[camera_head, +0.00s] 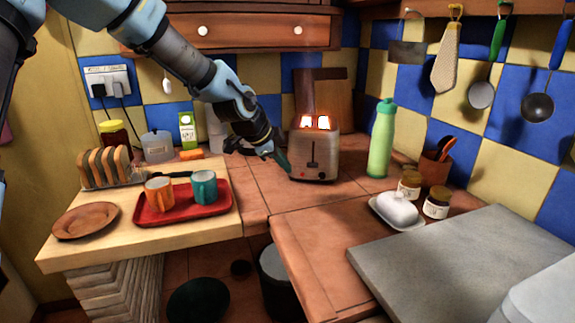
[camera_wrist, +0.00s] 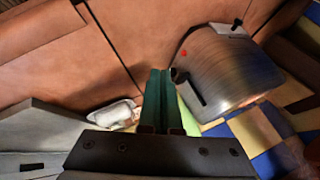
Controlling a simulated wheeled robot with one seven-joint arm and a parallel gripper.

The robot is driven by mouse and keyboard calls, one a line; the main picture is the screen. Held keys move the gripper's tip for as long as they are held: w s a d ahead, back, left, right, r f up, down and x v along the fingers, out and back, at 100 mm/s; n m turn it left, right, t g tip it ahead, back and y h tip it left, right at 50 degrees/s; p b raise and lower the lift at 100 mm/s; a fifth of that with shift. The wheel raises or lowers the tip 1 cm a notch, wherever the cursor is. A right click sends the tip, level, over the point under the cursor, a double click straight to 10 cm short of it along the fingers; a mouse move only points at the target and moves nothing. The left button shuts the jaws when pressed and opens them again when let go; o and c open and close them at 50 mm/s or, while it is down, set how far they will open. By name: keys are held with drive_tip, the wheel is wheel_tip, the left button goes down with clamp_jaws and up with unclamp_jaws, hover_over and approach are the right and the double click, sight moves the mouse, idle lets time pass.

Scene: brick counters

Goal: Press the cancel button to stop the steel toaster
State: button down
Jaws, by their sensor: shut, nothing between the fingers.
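The steel toaster (camera_head: 328,148) stands upright on the tiled corner counter, its two slots glowing orange. Whether the fingertips touch the toaster I cannot tell.
A red tray (camera_head: 190,216) with an orange and a teal mug, and a toast rack (camera_head: 104,167), stand left. A green bottle (camera_head: 382,140) stands right of the toaster. A white butter dish (camera_head: 397,210) and jars are nearer front. Tiled counter before the toaster is clear.

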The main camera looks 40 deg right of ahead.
sight(302, 175)
drive_tip(key=p+x, duration=0.2)
drive_tip(key=x, duration=0.6)
drive_tip(key=shift+d+f, duration=0.2)
drive_tip(key=shift+w+d+r+p, duration=0.2)
drive_tip(key=shift+w+d+p, duration=0.45)
drive_tip(key=shift+w+d, duration=0.25)
drive_tip(key=shift+w+d+f, duration=0.1)
drive_tip(key=shift+w+d, duration=0.3)
drive_tip(key=shift+w, duration=0.05)
